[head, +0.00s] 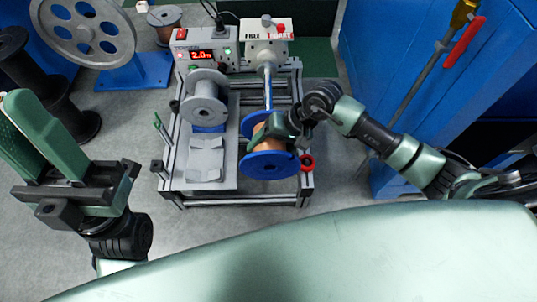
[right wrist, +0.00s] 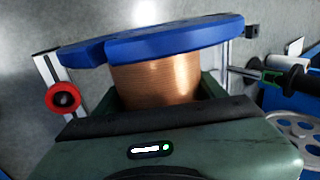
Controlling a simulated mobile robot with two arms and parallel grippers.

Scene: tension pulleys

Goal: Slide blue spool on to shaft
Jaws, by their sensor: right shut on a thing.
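The blue spool (head: 270,165) has blue flanges and copper wire wound between them. It is over the front right of the bench machine, its axis roughly in line with the shaft (head: 267,88). The metal shaft runs forward from the white box to the spool's far flange; whether its end is inside the spool is hidden. My right gripper (head: 283,127) is shut on the spool around its copper winding. The spool (right wrist: 155,80) also shows between the fingers in the right wrist view. My left gripper (head: 12,118) is open and empty at the far left, away from the machine.
A grey spool (head: 206,100) sits left of the shaft, above grey V-shaped blocks (head: 206,160). A red ring knob (head: 307,162) is close to the blue spool's right side. A control box (head: 200,52) and the white box (head: 266,45) stand behind. A blue cabinet is at right.

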